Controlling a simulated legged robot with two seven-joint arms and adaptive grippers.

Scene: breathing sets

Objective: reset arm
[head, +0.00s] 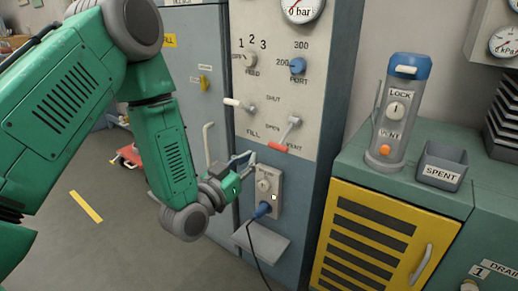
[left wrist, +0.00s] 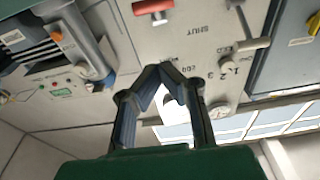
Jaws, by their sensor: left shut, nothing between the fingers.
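My green left arm comes in from the left in the head view. Its left gripper (head: 250,158) is in front of the lower part of the grey control panel (head: 262,115), just above a small box with a knob and a blue plug (head: 263,210). I cannot tell whether it touches the panel. In the left wrist view the fingers (left wrist: 168,72) come together at their tips with nothing held between them. That view shows the panel face upside down. My right gripper is in neither view.
A red-handled lever (head: 279,147), a white-tipped lever (head: 232,102) and a blue knob (head: 297,66) stick out from the panel. To the right, a cylinder (head: 395,115) and a SPENT bin (head: 442,165) stand on a green cabinet.

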